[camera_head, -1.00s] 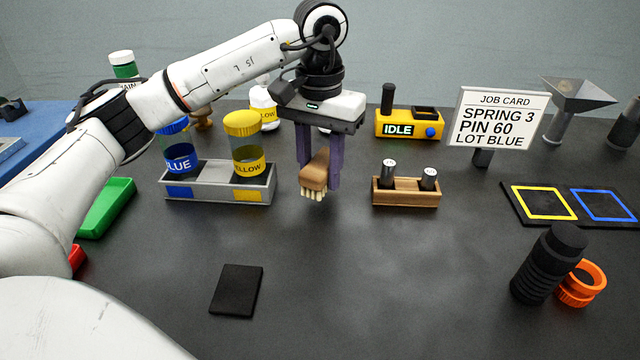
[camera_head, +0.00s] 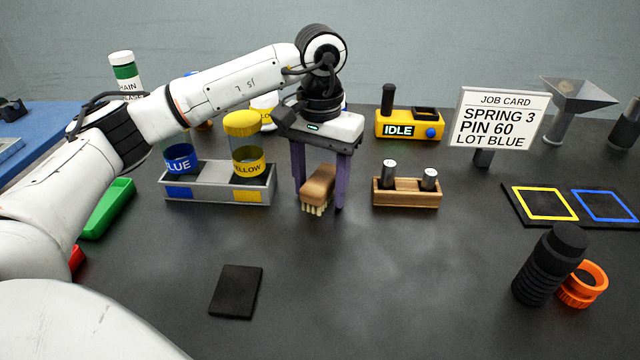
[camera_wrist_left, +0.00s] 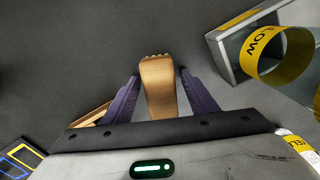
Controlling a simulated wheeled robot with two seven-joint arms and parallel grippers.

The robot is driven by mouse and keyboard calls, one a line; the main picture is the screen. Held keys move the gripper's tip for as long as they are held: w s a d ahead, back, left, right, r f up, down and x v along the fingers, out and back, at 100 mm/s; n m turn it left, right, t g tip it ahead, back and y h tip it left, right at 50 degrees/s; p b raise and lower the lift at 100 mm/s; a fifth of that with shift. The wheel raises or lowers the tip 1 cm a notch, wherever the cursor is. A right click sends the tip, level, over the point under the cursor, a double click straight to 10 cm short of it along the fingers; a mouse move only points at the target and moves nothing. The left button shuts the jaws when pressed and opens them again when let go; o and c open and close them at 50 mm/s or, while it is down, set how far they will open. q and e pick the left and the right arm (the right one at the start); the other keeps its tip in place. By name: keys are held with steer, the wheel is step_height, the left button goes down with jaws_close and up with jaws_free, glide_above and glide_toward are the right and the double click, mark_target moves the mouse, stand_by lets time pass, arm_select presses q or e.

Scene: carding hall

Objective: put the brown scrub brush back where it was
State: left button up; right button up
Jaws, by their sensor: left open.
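The brown scrub brush (camera_head: 319,186) has a brown back and pale bristles pointing down. It appears to rest on the dark table, between the grey jar rack and the small wooden holder. My left gripper (camera_head: 320,205) is open, pointing down, with its purple fingers on either side of the brush. In the left wrist view the brush (camera_wrist_left: 159,88) lies between the fingers, with narrow gaps on both sides. My right gripper is not in view.
The grey rack (camera_head: 215,193) with blue and yellow jars stands close on the left. The wooden holder (camera_head: 405,196) with two metal cylinders is on the right. A black pad (camera_head: 236,291) lies in front. The central front table is clear.

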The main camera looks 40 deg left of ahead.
mark_target(320, 179)
arm_select(q)
step_height(320, 179, up, 12)
steer(key=p, duration=0.2)
steer(key=shift+r, duration=0.2)
